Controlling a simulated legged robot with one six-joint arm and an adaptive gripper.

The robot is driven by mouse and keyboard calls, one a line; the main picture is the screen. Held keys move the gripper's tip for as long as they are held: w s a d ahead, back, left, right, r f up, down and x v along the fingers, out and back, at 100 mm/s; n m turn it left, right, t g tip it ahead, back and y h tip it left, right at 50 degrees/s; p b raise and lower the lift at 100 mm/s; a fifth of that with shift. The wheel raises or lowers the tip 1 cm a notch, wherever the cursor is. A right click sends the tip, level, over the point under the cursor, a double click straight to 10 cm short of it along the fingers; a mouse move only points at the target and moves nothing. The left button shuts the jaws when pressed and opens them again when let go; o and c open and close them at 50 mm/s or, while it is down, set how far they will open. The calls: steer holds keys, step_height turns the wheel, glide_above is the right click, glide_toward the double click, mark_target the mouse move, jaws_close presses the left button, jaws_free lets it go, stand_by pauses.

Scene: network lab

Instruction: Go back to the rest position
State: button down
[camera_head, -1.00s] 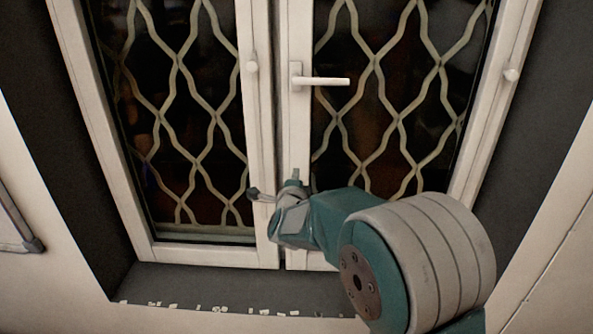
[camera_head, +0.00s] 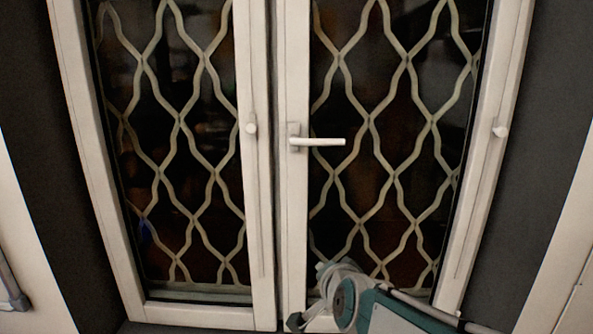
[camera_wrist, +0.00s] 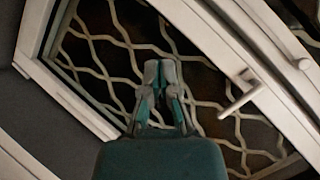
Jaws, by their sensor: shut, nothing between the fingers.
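My gripper (camera_wrist: 160,72) is in the middle of the wrist view, with its two grey fingertips together and nothing between them. It is in front of the window's patterned grille and apart from the white handle, which is to its right. In the head view, part of my folded teal and grey arm shows at the bottom right, below the window handle (camera_head: 318,141). The handle lies level. I cannot make out the fingertips in the head view.
A closed double window with white frames (camera_head: 291,220) and pale wavy bars fills the head view. Dark recess walls (camera_head: 545,150) flank it. A grey-edged object (camera_head: 10,290) shows at the lower left.

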steer(key=s+d+f+n+g+h, duration=0.1)
steer(key=s+d+f+n+g, duration=0.1)
steer(key=s, duration=0.9)
steer(key=s+d+f+n+g+h, duration=0.1)
steer(key=s+d+f+n+g, duration=0.1)
steer(key=s+d+n+g, duration=0.3)
steer(key=s+d+n, duration=0.1)
steer(key=s+d, duration=0.2)
steer(key=s, duration=0.3)
steer(key=shift+s+h, duration=0.3)
steer(key=shift+f, duration=0.1)
